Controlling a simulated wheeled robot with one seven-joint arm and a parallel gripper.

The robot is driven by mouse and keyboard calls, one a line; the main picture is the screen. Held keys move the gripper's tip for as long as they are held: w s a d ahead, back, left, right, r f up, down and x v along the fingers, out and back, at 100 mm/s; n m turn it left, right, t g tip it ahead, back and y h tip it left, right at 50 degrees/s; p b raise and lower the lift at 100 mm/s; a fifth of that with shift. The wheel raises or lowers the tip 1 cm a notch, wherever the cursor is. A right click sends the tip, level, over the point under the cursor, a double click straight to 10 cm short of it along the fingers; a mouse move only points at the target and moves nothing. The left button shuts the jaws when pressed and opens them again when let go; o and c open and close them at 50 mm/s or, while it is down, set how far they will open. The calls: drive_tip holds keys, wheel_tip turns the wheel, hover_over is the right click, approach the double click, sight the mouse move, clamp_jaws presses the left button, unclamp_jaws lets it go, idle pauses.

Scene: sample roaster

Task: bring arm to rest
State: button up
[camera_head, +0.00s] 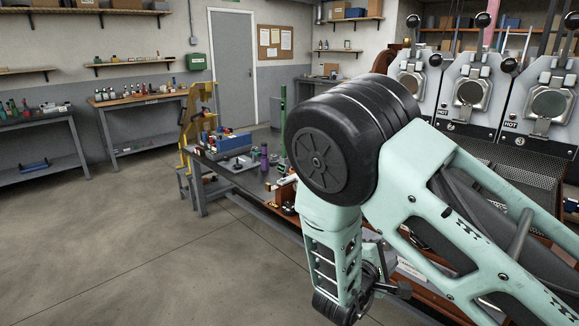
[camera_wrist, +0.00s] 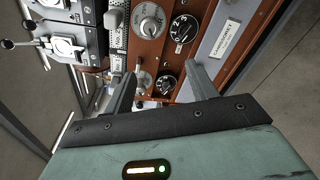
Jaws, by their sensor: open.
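My gripper shows in the wrist view (camera_wrist: 163,88), with its two dark fingers apart and nothing between them. I cannot tell how far the fingers are from the panel. In the head view my mint-green arm reaches in from the right, bends at a large black joint and hangs down in front of the roaster. The gripper's fingertips are hidden there behind my arm.
The roaster (camera_head: 468,90) stands at the right, with several round hatches and "HOT" labels. A grey workbench (camera_head: 233,182) with bottles and tools is left of my arm. The floor (camera_head: 100,245) at left is clear.

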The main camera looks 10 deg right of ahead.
drive_tip(key=a+m+g+y, duration=0.2)
drive_tip(key=a+m+y, duration=0.1)
drive_tip(key=a+y, duration=0.7)
drive_tip(key=s+a+r+m+g+y, duration=0.1)
drive_tip(key=s+a+r+g+y, duration=0.4)
drive_tip(key=s+a, duration=0.6)
drive_tip(key=s+d+r+g+h, duration=0.1)
drive_tip(key=s+d+r+g, duration=0.1)
drive_tip(key=s, duration=0.7)
drive_tip(key=s+d+r+m+g, duration=0.1)
drive_tip(key=s+d+r, duration=0.3)
drive_tip(key=s, duration=0.5)
drive_tip(key=shift+d+r+g+h, duration=0.15)
drive_tip(key=shift+d+g+h, duration=0.25)
drive_tip(key=shift+d+g, duration=0.1)
